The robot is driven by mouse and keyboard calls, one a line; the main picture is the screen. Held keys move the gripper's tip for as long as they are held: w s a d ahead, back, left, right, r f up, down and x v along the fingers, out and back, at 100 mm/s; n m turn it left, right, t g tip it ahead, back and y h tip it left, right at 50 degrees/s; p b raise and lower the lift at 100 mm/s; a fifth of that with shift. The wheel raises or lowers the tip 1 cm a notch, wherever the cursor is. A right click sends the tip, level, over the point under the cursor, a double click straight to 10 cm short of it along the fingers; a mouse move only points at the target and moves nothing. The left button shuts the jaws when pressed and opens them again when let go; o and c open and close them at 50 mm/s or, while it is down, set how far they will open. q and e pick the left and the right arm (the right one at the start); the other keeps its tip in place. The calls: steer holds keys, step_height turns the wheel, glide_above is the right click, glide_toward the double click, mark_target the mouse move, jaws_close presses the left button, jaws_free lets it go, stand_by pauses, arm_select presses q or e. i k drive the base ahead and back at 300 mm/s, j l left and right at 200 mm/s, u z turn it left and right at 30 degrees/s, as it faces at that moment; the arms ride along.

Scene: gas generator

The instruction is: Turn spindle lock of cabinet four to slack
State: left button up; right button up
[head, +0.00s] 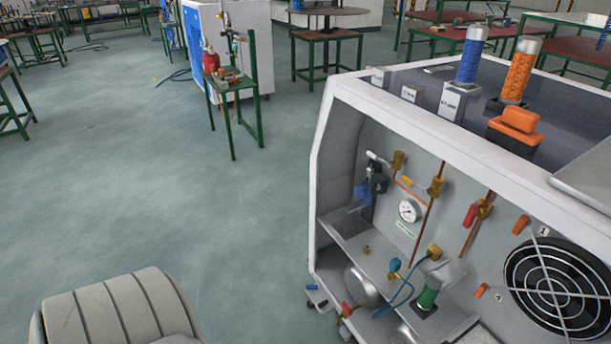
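A white and grey cabinet (330,155) with an open front fills the right side of the head view. On its inner panel are brass valves (437,187) on copper pipes, a red-handled valve (472,214), a round gauge (409,211) and orange handles (520,224). Small number tags (543,231) sit near the fan. I cannot tell which part is the spindle lock of cabinet four, or its position. Neither gripper is in view.
A round black fan (556,285) is at the cabinet's right. A blue cylinder (471,54) and an orange cylinder (518,70) stand on its top. A green-framed stand (230,85) and several tables are behind. The floor (150,170) to the left is clear.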

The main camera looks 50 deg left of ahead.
mark_target(322, 304)
steer(key=u, duration=1.05)
